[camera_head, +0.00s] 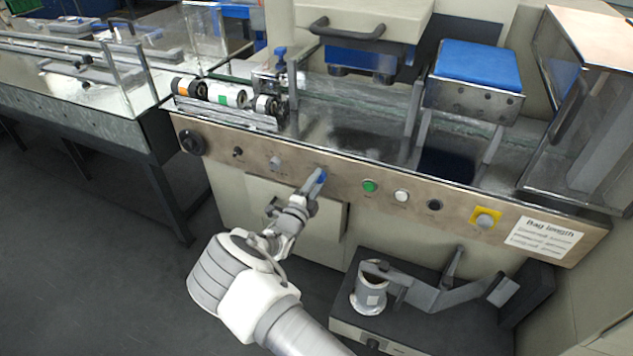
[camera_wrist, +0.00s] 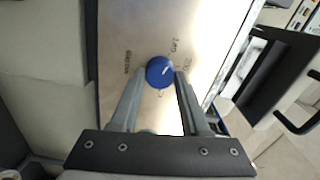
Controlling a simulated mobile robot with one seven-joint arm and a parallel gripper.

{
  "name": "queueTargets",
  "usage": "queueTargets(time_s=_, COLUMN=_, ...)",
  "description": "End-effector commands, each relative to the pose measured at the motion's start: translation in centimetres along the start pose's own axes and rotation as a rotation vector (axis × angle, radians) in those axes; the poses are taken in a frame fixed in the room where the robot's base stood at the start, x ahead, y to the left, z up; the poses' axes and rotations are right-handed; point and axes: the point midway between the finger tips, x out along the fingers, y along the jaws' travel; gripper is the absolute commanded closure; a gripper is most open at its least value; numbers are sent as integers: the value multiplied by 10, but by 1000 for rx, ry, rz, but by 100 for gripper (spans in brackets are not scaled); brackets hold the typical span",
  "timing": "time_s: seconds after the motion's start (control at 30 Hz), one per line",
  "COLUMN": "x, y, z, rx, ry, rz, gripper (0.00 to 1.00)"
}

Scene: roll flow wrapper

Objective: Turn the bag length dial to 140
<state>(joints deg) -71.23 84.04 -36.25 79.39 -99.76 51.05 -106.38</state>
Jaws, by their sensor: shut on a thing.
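The bag length dial is a round blue knob (camera_wrist: 160,72) on the metal control panel, in the upper middle of the wrist view. A short pale mark shows on its face, right of centre. In the head view my gripper (camera_head: 317,184) reaches the panel's middle, and a bit of the blue dial (camera_head: 323,175) shows between the fingers.
The panel (camera_head: 330,160) also carries a black knob (camera_head: 191,141), a green button (camera_head: 369,186), a white button (camera_head: 401,196) and a yellow-backed control (camera_head: 486,218). A Bag length sign (camera_head: 544,237) is at right. A machine with a metal cup (camera_head: 371,292) stands below.

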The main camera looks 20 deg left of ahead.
Motion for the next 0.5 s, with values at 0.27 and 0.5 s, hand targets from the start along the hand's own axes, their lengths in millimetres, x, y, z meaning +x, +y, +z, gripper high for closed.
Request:
queueTargets(time_s=0.27, x=0, y=1, z=0, rx=-49, ry=1, rz=1, gripper=100)
queueTargets(time_s=0.5, x=0, y=1, z=0, rx=-52, ry=0, rz=1, gripper=100)
